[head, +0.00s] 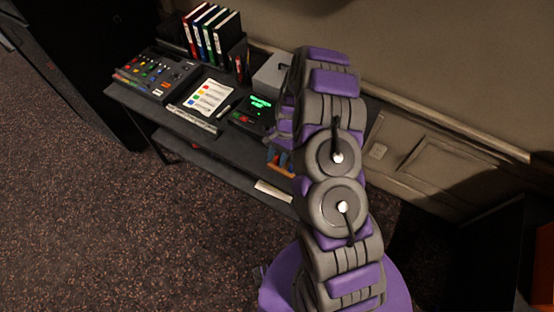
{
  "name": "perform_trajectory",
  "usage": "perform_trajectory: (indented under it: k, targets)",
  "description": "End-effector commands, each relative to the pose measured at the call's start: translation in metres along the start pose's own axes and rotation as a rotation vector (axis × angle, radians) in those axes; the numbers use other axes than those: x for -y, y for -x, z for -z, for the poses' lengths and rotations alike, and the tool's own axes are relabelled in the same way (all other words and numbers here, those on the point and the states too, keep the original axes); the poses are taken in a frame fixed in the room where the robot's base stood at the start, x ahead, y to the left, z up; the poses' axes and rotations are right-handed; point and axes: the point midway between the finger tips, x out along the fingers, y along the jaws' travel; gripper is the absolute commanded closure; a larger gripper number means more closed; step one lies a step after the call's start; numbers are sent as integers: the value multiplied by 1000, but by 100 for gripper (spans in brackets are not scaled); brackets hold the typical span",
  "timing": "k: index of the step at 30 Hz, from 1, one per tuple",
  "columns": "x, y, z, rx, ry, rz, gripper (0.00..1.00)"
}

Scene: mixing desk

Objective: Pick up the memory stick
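I cannot make out a memory stick in the head view; it may be too small to tell or hidden behind my arm. My arm, grey and purple, rises from the bottom right and covers the right part of the desk (211,148).
The desk holds a mixing console (158,72), several upright binders (212,36), a clipboard with a sheet (207,97), a device with a green display (257,109) and a grey box (271,75). A wall stands behind. The carpet (110,220) in front is clear.

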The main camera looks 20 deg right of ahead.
Motion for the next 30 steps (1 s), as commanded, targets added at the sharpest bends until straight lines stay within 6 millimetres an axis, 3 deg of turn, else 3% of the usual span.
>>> perform_trajectory:
  k: [2, 12, 30]
  targets:
    - [0, 0, 0, 0, 0, 0, 66]
    - [0, 0, 0, -1, 0, 0, 99]
    - [0, 6, -2, -1, 0, 1, 100]
